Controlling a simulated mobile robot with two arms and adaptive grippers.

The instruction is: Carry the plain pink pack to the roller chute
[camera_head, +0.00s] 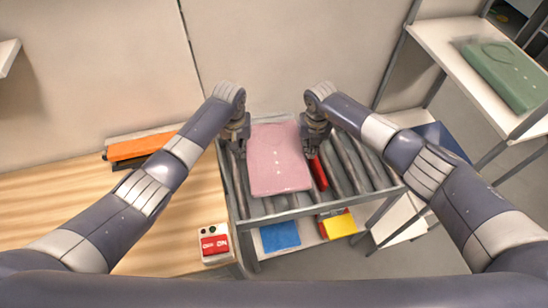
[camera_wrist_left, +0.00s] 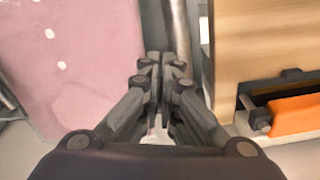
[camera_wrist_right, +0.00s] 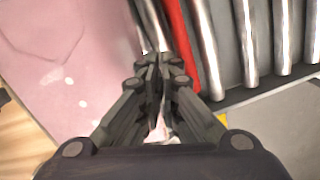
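In the left wrist view the fingers (camera_wrist_left: 164,60) are together beside the pack (camera_wrist_left: 75,60). In the right wrist view the fingers (camera_wrist_right: 157,60) are also together, with the pack (camera_wrist_right: 70,75) to their left. Neither visibly grips it between its fingers.
A red bar (camera_head: 318,173) lies among the rollers. A wooden table (camera_head: 60,215) at left carries an orange and dark stack (camera_head: 140,148) and a red-and-white device (camera_head: 214,244). Blue (camera_head: 280,236) and yellow (camera_head: 340,225) items lie below the chute. A shelf at right holds a green pack (camera_head: 508,72).

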